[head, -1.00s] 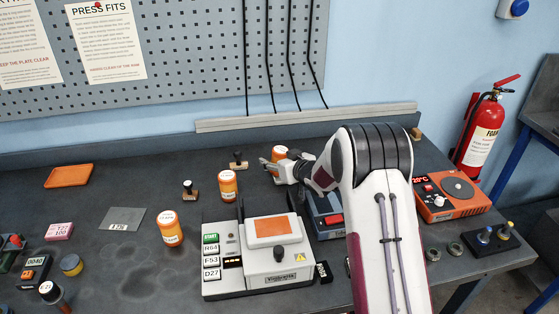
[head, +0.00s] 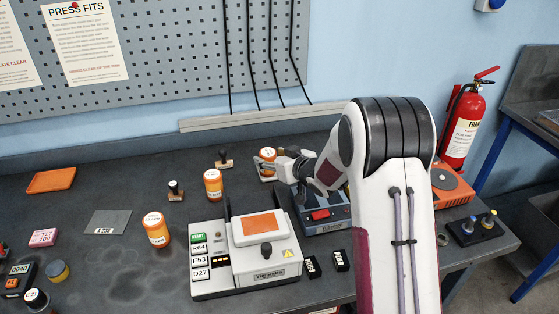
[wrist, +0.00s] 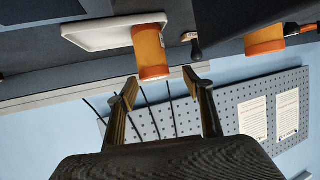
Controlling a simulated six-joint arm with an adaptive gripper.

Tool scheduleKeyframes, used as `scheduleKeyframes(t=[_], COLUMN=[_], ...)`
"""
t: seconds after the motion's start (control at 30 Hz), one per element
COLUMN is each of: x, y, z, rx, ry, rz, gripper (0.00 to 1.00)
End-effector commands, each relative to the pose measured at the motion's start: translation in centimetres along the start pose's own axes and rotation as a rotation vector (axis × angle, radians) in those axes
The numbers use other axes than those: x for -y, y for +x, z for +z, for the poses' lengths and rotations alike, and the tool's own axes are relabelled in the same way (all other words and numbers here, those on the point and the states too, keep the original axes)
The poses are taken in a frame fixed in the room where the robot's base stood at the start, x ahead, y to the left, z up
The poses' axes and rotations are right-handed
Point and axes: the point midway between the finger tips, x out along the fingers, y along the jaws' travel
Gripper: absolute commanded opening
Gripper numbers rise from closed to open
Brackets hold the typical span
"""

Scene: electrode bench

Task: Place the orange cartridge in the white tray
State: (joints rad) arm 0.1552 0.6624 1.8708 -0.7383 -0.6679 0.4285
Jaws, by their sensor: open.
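My gripper (wrist: 160,78) is open and empty. In the wrist view an orange cartridge (wrist: 151,52) lies just past its fingertips, apart from them. That cartridge overlaps the edge of the white tray (wrist: 88,34); I cannot tell whether it stands in it or in front of it. A second orange cartridge (wrist: 264,40) is to the right. Two more orange cartridges with white labels, one middle (head: 213,185) and one front (head: 157,230), stand upright.
A white press-like device (head: 240,264) with an orange plate stands in front of my gripper. A blue device (head: 325,214) is beside it, by my arm. The bench around the grey plate (head: 108,222) is mostly clear.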

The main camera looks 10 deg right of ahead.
Motion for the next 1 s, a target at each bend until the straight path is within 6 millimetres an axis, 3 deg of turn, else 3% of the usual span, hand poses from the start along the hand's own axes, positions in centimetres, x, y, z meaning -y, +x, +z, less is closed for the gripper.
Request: scheduleKeyframes(t=[0.4, 1.0], x=[0.0, 0.0], y=[-4.1, -4.6], z=[0.0, 0.1], rx=[0.0, 0.001], ry=[0.001, 0.001], rz=[0.001, 0.0], gripper=[0.51, 0.51])
